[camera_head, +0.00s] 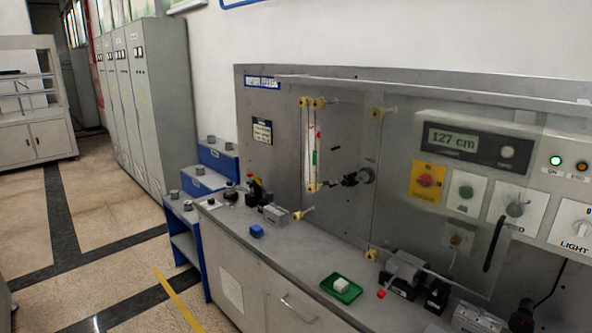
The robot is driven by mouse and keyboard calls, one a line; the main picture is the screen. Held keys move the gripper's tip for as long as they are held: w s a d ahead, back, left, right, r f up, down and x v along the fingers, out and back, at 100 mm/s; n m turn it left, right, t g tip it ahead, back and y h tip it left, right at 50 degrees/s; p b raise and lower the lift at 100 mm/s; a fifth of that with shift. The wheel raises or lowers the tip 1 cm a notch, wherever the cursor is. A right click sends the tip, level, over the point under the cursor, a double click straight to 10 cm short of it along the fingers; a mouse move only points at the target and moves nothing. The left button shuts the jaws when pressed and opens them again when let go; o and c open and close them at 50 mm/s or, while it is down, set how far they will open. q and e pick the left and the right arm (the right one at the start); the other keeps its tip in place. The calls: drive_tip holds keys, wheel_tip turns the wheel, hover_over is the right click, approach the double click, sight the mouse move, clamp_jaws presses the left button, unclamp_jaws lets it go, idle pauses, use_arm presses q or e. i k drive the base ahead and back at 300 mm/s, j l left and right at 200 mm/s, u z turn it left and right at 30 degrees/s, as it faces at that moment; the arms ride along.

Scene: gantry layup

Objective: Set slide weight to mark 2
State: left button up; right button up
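No part of my left or right gripper shows in the head view. I cannot tell for sure which part is the slide weight. A dark fitting (350,180) sits on a short horizontal rod in front of the grey panel, beside a round knob (367,175). To its left, a pale vertical strip (309,145) with small red and green marks hangs between yellow fittings (318,103). A numbered mark 2 is too small to make out. A clear cover appears to stand in front of part of the panel.
The grey bench (285,262) holds a blue block (256,231), a green tray (341,288) with a white block, and dark devices (401,276). A display (463,140) reads 127 cm. Blue steps (205,180) stand left of the bench; the floor there is open.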

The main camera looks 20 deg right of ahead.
sight(349, 180)
drive_tip(key=z, duration=1.35)
